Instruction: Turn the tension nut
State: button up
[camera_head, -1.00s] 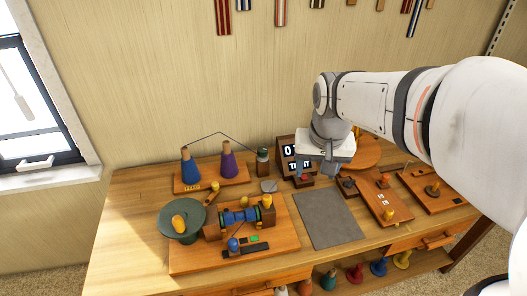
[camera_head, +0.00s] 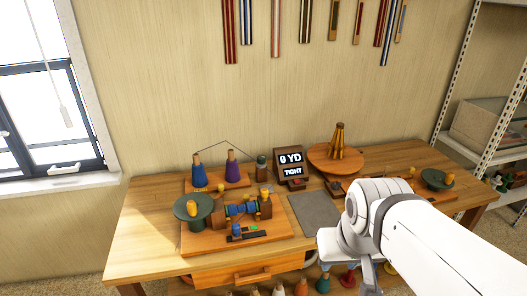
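A winding device (camera_head: 242,209) with a blue middle and dark wooden end blocks stands on a wooden board (camera_head: 205,247) at the left of the bench. A yellow knob (camera_head: 265,193) sits on its right end. I cannot tell which part is the tension nut. A dark display box (camera_head: 290,161) behind reads "0 YD" and "TIGHT". My gripper (camera_head: 368,272) is low at the right, by the bench's front edge, well away from the device. Its fingers do not show clearly and I cannot see anything held.
A green dish (camera_head: 193,209) stands left of the device. Blue (camera_head: 200,175) and purple (camera_head: 232,169) cones stand behind it. A grey mat (camera_head: 312,211) lies bare to its right. A round wooden disc (camera_head: 322,157) bears a tall cone. My arm covers the bench's right front.

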aim_at(261, 159)
jog(key=z, duration=0.1)
jog(key=i, duration=1.25)
jog(key=u, duration=0.5)
